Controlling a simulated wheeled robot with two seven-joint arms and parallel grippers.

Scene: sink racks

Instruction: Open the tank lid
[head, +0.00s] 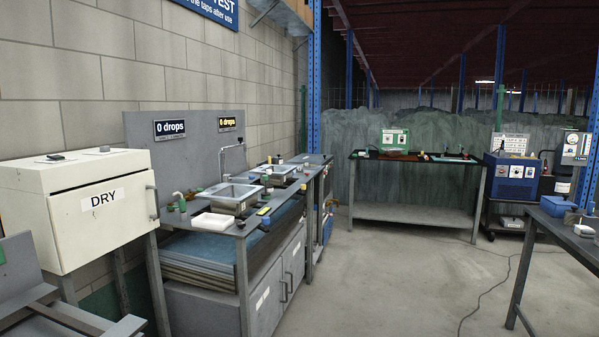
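I cannot tell for sure which thing is the tank or its lid. Under the sink counter is a grey ribbed box (197,275) with a flat blue surface (205,246), partly hidden by the counter. A white cabinet (78,208) marked DRY stands on legs at the left; its front door looks shut, with a handle (152,202) at its right edge. Neither of my grippers is in view.
The counter (245,229) holds two sinks (233,196), a white tray (212,222) and small items. A back bench (400,212), a blue machine (512,178) and a right table (565,235) stand beyond. The middle floor is clear except for a cable (481,296).

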